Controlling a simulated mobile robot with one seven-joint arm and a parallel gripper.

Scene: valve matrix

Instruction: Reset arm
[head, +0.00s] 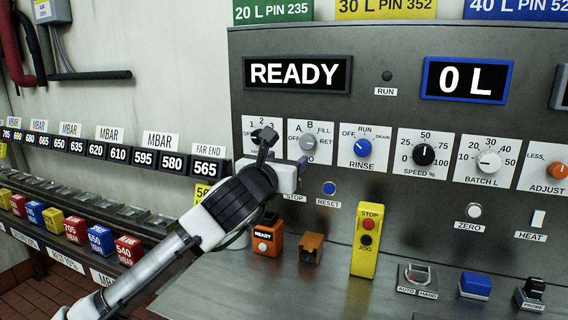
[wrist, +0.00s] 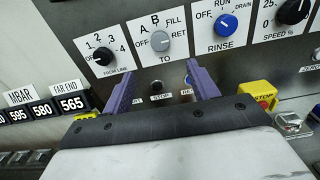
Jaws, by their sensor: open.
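My gripper (head: 286,152) is held up in front of the grey control panel (head: 345,115), near its lower left part. In the wrist view its two purple fingers (wrist: 160,78) are spread apart with nothing between them. Beyond the fingers are a small STOP button (wrist: 157,86) and a blue RESET button, which the right finger partly covers. In the head view the RESET button (head: 329,188) is clear to the right of my gripper. The FROM LINE knob is partly hidden by my gripper there, but the wrist view shows this black knob (wrist: 103,56) whole.
The panel also carries the TO knob (wrist: 160,40), blue RINSE knob (head: 363,148), SPEED knob (head: 424,154) and BATCH knob (head: 489,162). Displays read READY (head: 297,75) and 0 L (head: 466,80). A yellow STOP/JOG box (head: 368,240) and orange boxes (head: 267,238) stand on the ledge below.

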